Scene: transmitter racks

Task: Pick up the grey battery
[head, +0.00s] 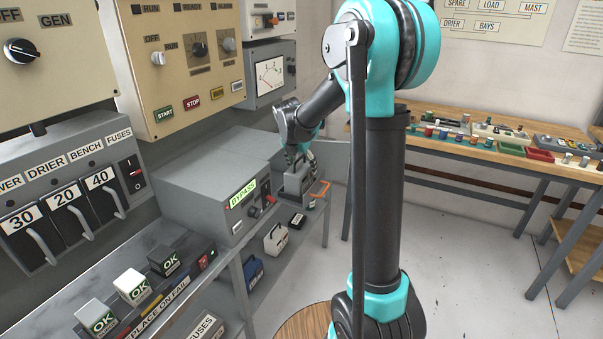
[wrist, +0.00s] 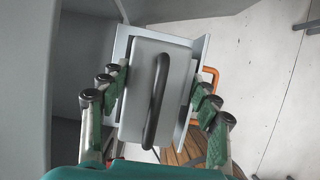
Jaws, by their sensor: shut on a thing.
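The grey battery (wrist: 138,95) is a grey box with a black handle across its top, seen from above in the wrist view. My gripper (wrist: 160,88) has its green-padded fingers on both sides of the box, shut on it. In the head view my gripper (head: 291,152) reaches down to the grey battery (head: 295,182) at the far end of the bench, right of the BYPASS box. The battery sits within or just above a light grey holder (wrist: 200,50); its underside is hidden, so I cannot tell whether it touches.
The grey BYPASS box (head: 190,185) stands close on the left. An orange handle (head: 320,190) is right of the battery. A lower shelf holds a white-grey battery (head: 275,240) and a blue one (head: 252,270). OK blocks (head: 131,286) stand nearer.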

